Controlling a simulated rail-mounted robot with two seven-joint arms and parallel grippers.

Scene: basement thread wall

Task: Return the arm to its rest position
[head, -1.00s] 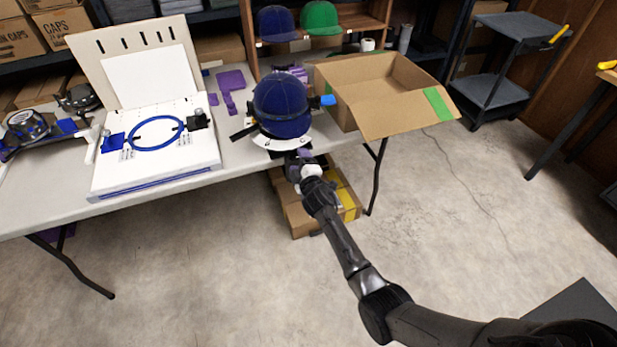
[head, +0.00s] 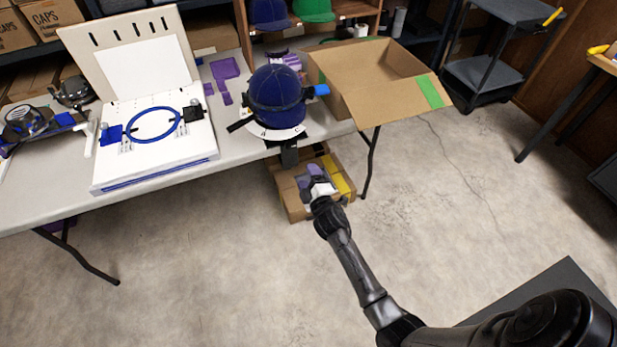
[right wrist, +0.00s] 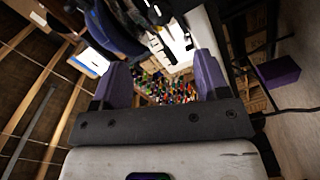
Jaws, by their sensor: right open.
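My right gripper (head: 314,180) is in front of the table's front edge, below and clear of the blue cap. In the right wrist view its two purple fingers (right wrist: 159,88) stand apart with nothing between them. The blue cap (head: 276,93) sits on a white-based cap stand at the table's edge, with a blue clip on its right side. My left gripper is not in view.
The table (head: 50,205) holds a white hooping board (head: 155,165) with a blue ring. An open cardboard box (head: 375,85) is at the table's right end.

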